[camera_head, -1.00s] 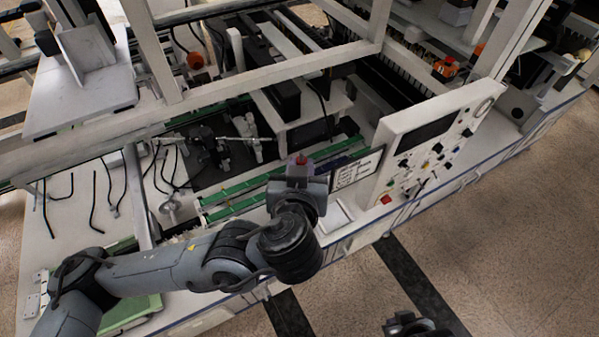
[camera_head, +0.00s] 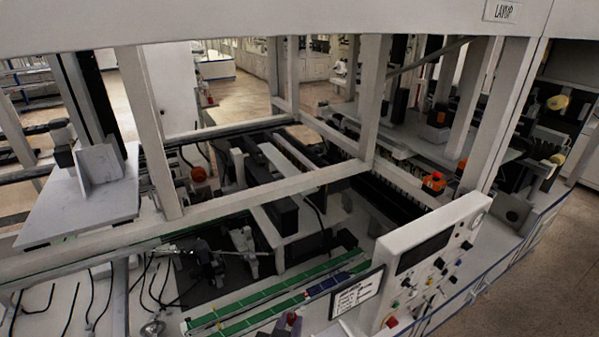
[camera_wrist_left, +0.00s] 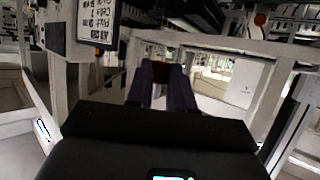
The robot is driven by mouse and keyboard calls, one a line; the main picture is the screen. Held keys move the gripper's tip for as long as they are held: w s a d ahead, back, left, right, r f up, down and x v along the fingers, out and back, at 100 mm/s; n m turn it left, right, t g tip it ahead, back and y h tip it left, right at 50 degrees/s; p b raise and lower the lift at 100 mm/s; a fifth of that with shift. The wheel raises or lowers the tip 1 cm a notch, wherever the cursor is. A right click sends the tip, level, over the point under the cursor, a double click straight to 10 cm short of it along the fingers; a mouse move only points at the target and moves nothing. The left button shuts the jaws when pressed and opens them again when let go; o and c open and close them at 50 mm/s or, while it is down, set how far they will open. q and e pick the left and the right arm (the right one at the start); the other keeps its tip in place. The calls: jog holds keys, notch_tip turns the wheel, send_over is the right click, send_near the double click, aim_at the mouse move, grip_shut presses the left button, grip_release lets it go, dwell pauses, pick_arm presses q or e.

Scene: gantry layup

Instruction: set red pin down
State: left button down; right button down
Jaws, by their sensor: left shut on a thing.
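My left gripper (camera_head: 288,326) shows only in part at the bottom edge of the head view, in front of the green rails. A small bit of the red pin (camera_head: 291,318) shows at its fingertips. In the left wrist view the two dark fingers (camera_wrist_left: 161,84) are close together, shut on the red pin (camera_wrist_left: 159,67). Only a small dark red part of the pin shows between the fingers. I cannot tell whether the pin touches any surface. My right gripper is not in view.
Green rails (camera_head: 262,309) run beside the gripper. A white control panel (camera_head: 440,255) with knobs and a framed sign (camera_head: 357,294) stand to its right. White frame posts and beams (camera_head: 215,222) cross behind. Black cables (camera_head: 93,297) lie on the bench at left.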

pick_arm(q)
jog(key=s+a+f+n+y, duration=0.1)
jog(key=s+a+f, duration=0.2)
jog(key=a+f, duration=0.4)
jog(key=s+a+f+n+y, duration=0.1)
jog(key=s+a+f+y, duration=0.1)
jog(key=a+f, duration=0.5)
jog(key=s+a, duration=0.1)
jog(key=a, duration=0.4)
jog(key=shift+f+n+t, duration=0.3)
jog(key=shift+f, duration=0.05)
jog(key=shift+d+r, duration=0.1)
